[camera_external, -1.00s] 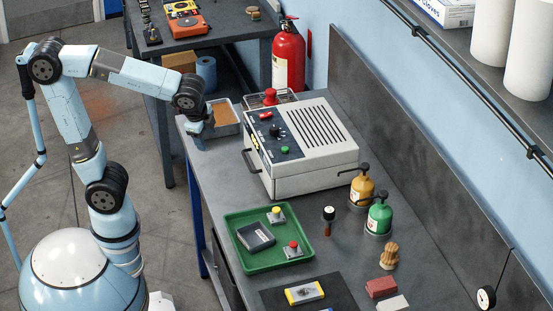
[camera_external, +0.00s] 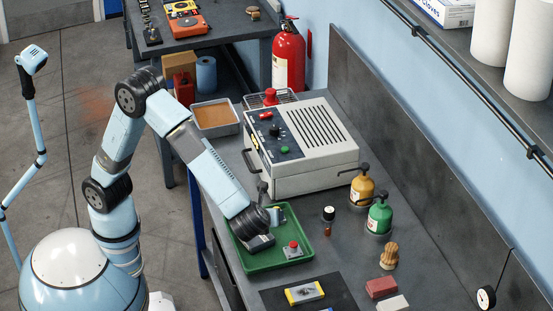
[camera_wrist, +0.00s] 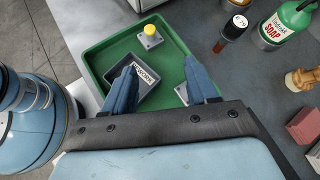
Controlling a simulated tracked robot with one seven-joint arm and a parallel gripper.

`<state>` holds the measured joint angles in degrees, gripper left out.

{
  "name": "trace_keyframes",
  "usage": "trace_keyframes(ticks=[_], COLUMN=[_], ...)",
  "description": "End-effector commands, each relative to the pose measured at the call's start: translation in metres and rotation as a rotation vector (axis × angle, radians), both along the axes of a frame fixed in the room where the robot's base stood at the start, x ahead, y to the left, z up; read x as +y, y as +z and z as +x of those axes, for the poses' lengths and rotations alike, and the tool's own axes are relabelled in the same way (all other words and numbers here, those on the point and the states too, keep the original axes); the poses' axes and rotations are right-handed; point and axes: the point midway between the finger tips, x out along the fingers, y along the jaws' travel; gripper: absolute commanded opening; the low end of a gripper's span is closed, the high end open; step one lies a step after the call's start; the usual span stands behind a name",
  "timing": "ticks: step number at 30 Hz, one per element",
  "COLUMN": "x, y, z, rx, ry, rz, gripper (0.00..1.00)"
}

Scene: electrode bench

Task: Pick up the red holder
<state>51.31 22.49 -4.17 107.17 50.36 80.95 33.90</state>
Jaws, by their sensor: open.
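The red holder (camera_external: 292,248) has a red knob on a grey square base. It stands upright in the green tray (camera_external: 264,262), right of my gripper (camera_external: 275,216) in the external view. In the wrist view, my gripper (camera_wrist: 160,63) is open and empty, its two blue fingers apart above the tray. There, a grey base (camera_wrist: 181,92) shows beside the right finger, which hides its top; it appears to be the red holder's. A yellow-knobbed holder (camera_wrist: 151,36) stands beyond the fingertips.
A grey box labelled REWORK (camera_wrist: 143,76) lies in the tray beneath my fingers. The large white machine (camera_external: 310,150) is behind. A dark mat (camera_external: 275,296) lies in front.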

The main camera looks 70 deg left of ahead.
Motion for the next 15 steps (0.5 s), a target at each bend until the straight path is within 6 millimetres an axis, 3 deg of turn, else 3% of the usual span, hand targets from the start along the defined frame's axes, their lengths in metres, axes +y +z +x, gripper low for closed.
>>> trace_keyframes(ticks=[1, 6, 10, 15], x=[-0.022, -0.078, -0.104, -0.115], y=[-0.012, -0.04, -0.054, -0.062], z=[-0.003, -0.014, -0.022, -0.025], rx=[0.009, 0.017, 0.015, 0.013], ry=[-0.054, -0.196, -0.264, -0.297], rz=[0.048, 0.178, 0.242, 0.275], gripper=[0.58, 0.58, 0.58, 0.58])
